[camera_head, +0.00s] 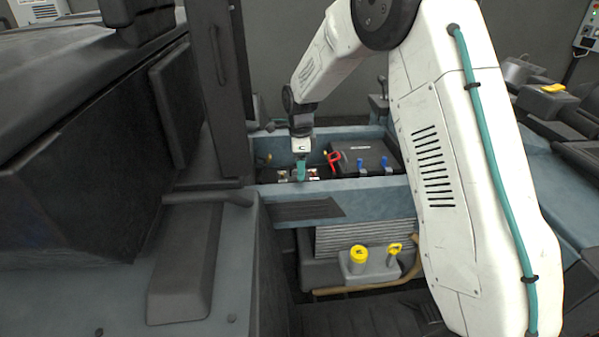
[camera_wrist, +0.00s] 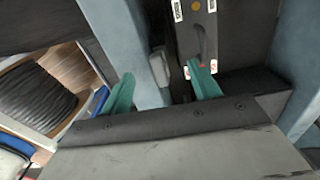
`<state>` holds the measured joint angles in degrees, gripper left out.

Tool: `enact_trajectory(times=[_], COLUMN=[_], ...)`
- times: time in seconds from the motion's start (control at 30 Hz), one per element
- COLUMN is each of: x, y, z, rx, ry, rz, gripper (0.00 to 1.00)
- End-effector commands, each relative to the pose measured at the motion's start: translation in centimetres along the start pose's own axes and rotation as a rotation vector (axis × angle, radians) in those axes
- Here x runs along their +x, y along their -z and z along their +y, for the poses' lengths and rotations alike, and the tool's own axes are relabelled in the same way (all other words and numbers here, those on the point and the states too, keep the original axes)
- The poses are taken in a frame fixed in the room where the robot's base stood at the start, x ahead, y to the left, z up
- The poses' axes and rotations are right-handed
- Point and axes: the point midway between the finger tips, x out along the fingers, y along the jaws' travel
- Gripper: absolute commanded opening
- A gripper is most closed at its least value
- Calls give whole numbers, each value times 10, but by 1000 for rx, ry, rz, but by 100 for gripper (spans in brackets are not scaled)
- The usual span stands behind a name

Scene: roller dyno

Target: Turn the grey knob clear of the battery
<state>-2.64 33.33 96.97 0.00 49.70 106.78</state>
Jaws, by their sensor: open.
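The black battery (camera_head: 352,166) sits in the blue-grey tray (camera_head: 340,190) in the head view, with a red piece at its left. A black labelled casing (camera_wrist: 192,38), seemingly the battery, shows at the top of the wrist view. A small grey piece (camera_wrist: 160,66), possibly the grey knob, lies beside its left edge; I cannot tell which way it is turned. My gripper (camera_wrist: 163,76) is open, its teal fingers either side of the grey piece in the picture. Contact cannot be told. In the head view my gripper (camera_head: 300,172) is low at the tray's left part, hiding what is under it.
Blue-grey tray walls (camera_wrist: 125,40) close in on both sides in the wrist view. A dark post (camera_head: 226,90) stands left of the tray in the head view. Yellow-topped parts (camera_head: 359,255) stand below the tray. A black coil (camera_wrist: 35,95) lies at left in the wrist view.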

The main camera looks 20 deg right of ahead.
Motion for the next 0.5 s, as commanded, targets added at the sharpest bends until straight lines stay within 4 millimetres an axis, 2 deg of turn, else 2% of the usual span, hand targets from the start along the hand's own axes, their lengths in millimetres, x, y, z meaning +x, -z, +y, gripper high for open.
enact_trajectory(times=[0.5], x=[-41], y=[0], z=[0], rx=[-1], ry=[2], rz=[0], gripper=[62])
